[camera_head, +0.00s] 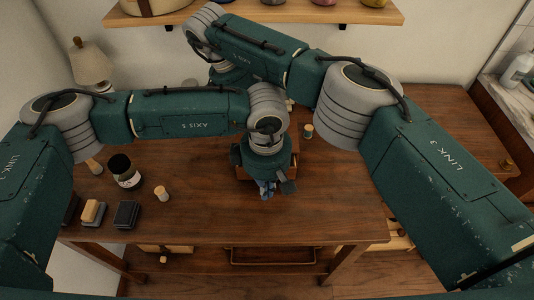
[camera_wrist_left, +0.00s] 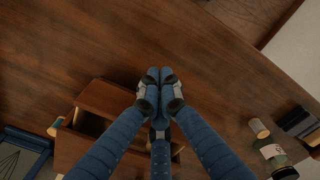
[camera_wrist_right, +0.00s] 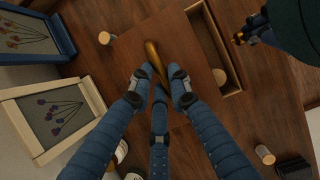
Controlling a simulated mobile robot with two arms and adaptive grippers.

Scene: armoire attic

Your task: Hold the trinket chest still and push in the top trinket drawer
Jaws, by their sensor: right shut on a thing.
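The brown wooden trinket chest (camera_wrist_right: 180,35) stands on the table, mostly hidden behind my left wrist in the head view. Its drawer (camera_wrist_right: 208,45) is pulled out and shows a pale round thing inside. My right gripper (camera_wrist_right: 157,72) is shut on the brass handle (camera_wrist_right: 152,50) on the chest's top. My left gripper (camera_head: 266,190) has its fingers together and appears empty. In the left wrist view its fingertips (camera_wrist_left: 160,75) are beside the open drawer's front panel (camera_wrist_left: 107,98); I cannot tell whether they touch it. The right gripper is hidden in the head view.
A dark jar (camera_head: 123,171), a small corked bottle (camera_head: 162,193) and stamp blocks (camera_head: 126,214) stand at the table's left. Another small bottle (camera_head: 307,131) stands behind right. The table's front right (camera_head: 340,210) is clear.

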